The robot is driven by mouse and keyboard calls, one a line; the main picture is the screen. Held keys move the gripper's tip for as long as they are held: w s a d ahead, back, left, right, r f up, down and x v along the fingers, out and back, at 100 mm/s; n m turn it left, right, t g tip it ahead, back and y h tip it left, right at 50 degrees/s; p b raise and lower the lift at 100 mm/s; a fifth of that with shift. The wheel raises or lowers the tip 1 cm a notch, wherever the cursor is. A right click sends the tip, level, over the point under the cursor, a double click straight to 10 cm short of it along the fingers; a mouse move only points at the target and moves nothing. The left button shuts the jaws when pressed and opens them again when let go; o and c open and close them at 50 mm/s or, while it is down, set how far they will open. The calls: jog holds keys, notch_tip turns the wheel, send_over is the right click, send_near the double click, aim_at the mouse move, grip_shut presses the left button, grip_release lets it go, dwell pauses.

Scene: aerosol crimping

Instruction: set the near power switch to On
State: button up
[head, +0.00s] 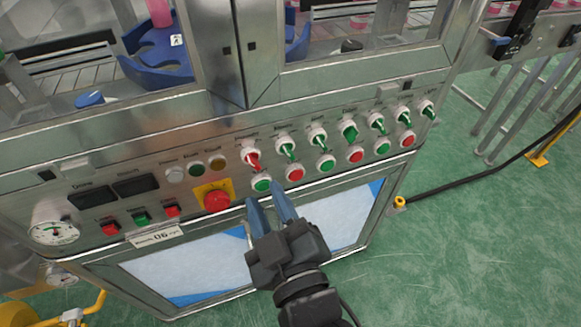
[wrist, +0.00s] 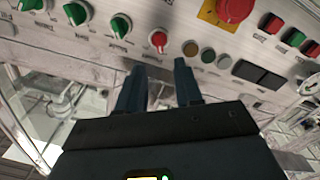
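A row of rotary switches with white collars runs along the machine's control panel (head: 140,185). The leftmost has a red handle (head: 253,161), tilted slightly; the others to its right have green handles (head: 288,150). The labels are too small to read, so I cannot tell for certain which is the near power switch. My gripper (head: 264,195) is open and empty, its two blue fingers apart in front of the panel, below the red-handled switch. In the wrist view, the red-handled switch (wrist: 158,41) appears just beyond the gap between the fingertips (wrist: 159,68), not touched.
A red emergency stop (head: 217,200) on a yellow plate is left of the gripper. Red and green push buttons (head: 295,174) line the row below the switches. Displays (head: 93,198) and a gauge (head: 53,232) are farther left. Open green floor (head: 470,240) lies right.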

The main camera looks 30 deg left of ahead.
aim_at(253, 165)
jog(key=shift+p+x, duration=0.4)
jog(key=shift+x, duration=3.45)
grip_shut()
